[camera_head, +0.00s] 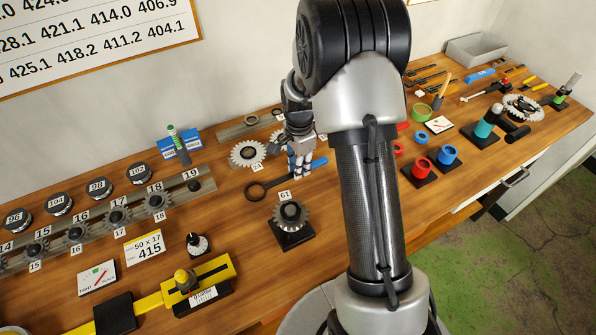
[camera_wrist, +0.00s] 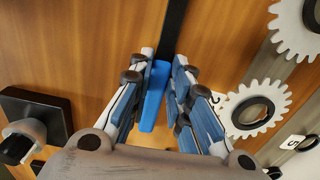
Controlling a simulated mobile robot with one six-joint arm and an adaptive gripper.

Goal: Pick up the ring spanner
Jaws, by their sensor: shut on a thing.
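The ring spanner has a dark ring (camera_head: 256,191) at its left end and a dark shaft leading to a blue handle. It lies at or very near the wooden table top; I cannot tell whether it is clear of it. My gripper (camera_head: 297,176) points down over the spanner, shut on it where the shaft meets the handle. In the wrist view the blue handle (camera_wrist: 152,98) sits between the fingertips (camera_wrist: 163,72), with the dark shaft running up out of the frame. The wrist view does not show the ring end.
A gear on a black stand (camera_head: 291,215) stands just in front of the spanner. Blue and red cups (camera_head: 448,155) stand to the right, beyond my arm. Bare wood (camera_head: 225,228) lies left of the gear stand.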

